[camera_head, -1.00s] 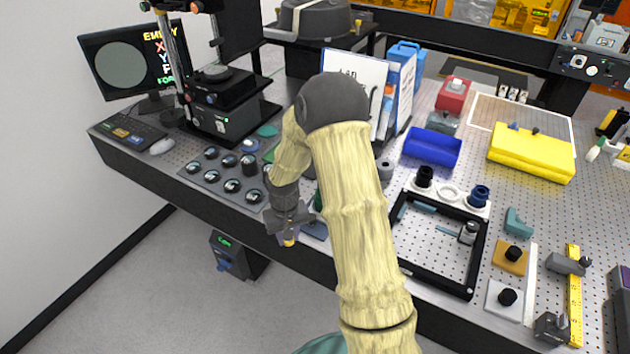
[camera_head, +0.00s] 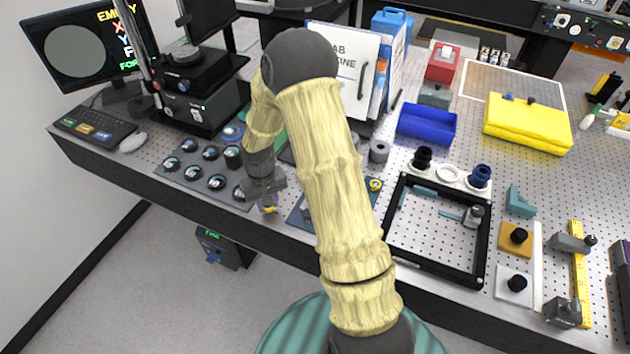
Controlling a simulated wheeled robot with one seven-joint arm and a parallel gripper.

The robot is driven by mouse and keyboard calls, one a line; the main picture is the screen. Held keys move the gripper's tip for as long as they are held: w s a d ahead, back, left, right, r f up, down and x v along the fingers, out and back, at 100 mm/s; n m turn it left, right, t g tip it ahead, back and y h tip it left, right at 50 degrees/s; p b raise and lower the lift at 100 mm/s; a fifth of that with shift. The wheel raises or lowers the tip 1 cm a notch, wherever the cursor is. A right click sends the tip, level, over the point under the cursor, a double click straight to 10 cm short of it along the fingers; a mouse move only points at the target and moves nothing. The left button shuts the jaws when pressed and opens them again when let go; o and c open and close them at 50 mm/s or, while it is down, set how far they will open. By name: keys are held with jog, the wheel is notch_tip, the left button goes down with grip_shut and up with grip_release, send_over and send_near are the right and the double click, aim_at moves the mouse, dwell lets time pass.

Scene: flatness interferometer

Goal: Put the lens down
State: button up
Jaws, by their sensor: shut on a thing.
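My gripper (camera_head: 267,198) points down near the bench's front edge, just right of the grey lens tray (camera_head: 178,181). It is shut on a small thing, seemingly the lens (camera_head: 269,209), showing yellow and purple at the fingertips. Its exact shape and any contact below it are too small to tell. Several dark round lenses (camera_head: 217,182) sit in the tray. A dark blue mat (camera_head: 297,217) lies right of my gripper, partly hidden by my arm. A small yellow ring (camera_head: 375,185) shows right of my arm.
A black square frame (camera_head: 392,215) lies to the right on the perforated bench. A stage instrument (camera_head: 197,105), keyboard (camera_head: 92,130) and mouse (camera_head: 132,142) are at left. A white binder (camera_head: 340,65) stands behind my arm.

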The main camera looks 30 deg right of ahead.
dwell(0.3)
jog(key=s+d+r+p, duration=0.4)
jog(key=d+r, duration=0.9)
jog(key=r, duration=0.4)
jog(key=shift+s+d+p, duration=0.15)
jog(key=shift+d+p, duration=0.15)
jog(key=shift+p, duration=0.6)
jog(key=shift+f+p, duration=0.75)
jog(key=shift+f, duration=2.05)
notch_tip(320, 180, down, 4)
jog(key=shift+f+p, duration=0.1)
jog(key=shift+p, duration=0.5)
